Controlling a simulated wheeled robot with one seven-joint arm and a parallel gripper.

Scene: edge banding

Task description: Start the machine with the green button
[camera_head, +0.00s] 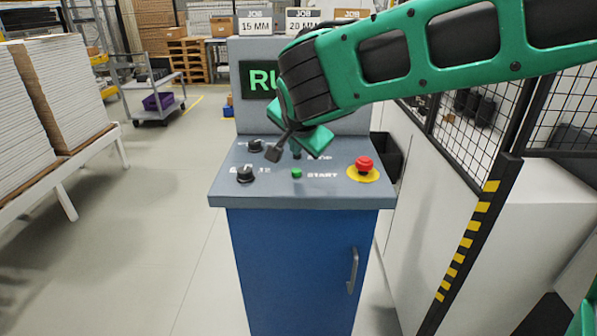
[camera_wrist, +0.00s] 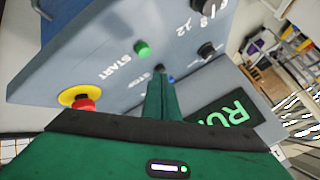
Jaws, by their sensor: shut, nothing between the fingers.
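The green START button (camera_head: 297,173) stands on the sloped grey top of the control console (camera_head: 230,190). It also shows in the wrist view (camera_wrist: 142,48), left of my fingertips and uncovered. My gripper (camera_wrist: 159,76) is shut and empty, its fingers together near the STOP label. In the head view my gripper (camera_head: 312,140) is over the back part of the panel, behind the START button and apart from it. The display (camera_head: 257,80) shows green letters beginning "RU"; my arm hides the rest.
A red emergency stop (camera_head: 364,164) on a yellow disc sits right of START. Black knobs (camera_head: 245,174) are at the left. A mesh fence (camera_head: 480,110) stands right of the console. Stacked boards (camera_head: 55,90) are at the left; the floor between is clear.

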